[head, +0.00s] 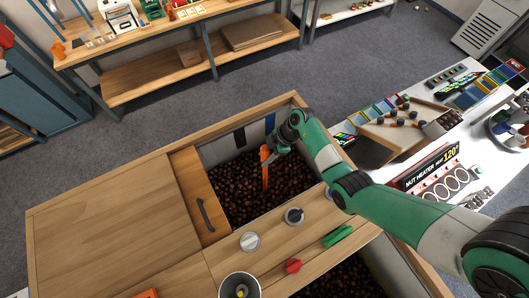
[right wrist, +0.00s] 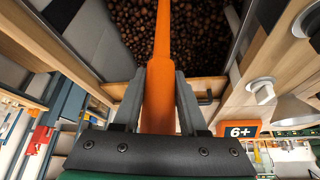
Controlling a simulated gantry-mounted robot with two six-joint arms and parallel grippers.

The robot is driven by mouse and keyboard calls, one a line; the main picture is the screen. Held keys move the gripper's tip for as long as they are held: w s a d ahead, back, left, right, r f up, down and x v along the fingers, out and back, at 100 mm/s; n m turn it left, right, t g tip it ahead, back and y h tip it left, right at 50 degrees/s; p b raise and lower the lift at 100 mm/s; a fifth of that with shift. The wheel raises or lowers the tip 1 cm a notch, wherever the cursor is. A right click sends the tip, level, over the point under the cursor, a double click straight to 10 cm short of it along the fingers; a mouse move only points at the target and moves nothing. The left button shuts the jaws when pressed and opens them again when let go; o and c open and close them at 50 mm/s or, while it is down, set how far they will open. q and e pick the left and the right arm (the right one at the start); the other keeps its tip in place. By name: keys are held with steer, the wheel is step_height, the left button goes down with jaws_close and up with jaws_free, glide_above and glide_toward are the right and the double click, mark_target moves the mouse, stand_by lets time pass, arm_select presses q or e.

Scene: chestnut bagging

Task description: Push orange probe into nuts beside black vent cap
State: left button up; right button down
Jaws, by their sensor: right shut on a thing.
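My right gripper (head: 271,152) is shut on the orange probe (head: 265,174), over the open bin at the centre of the head view. The probe points down, nearly upright, with its lower end against the brown nuts (head: 240,190). I cannot tell whether the tip is in the nuts or just above them. The right wrist view shows the probe (right wrist: 162,85) between both fingers, its shaft running toward the nuts (right wrist: 205,30). A round black cap (head: 294,215) sits on the wooden panel in front of the bin. My left gripper is not in view.
A sliding wooden lid (head: 193,190) with a dark handle borders the bin's left side. A silver cap (head: 250,242), a red knob (head: 292,266) and a green handle (head: 337,236) stand on the front panel. A white table (head: 410,165) with a nut heater is at right.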

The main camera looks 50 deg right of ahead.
arm_select(q)
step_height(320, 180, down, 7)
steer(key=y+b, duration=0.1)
steer(key=b, duration=0.5)
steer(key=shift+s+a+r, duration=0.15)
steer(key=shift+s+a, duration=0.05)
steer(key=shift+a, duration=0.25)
arm_select(e)
step_height(320, 180, down, 11)
stand_by(1.5)
arm_select(q)
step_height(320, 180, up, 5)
steer(key=p, duration=0.4)
steer(key=shift+p, duration=0.3)
arm_select(e)
step_height(320, 180, up, 4)
steer(key=shift+w, duration=0.1)
steer(key=shift+w+d, duration=0.1)
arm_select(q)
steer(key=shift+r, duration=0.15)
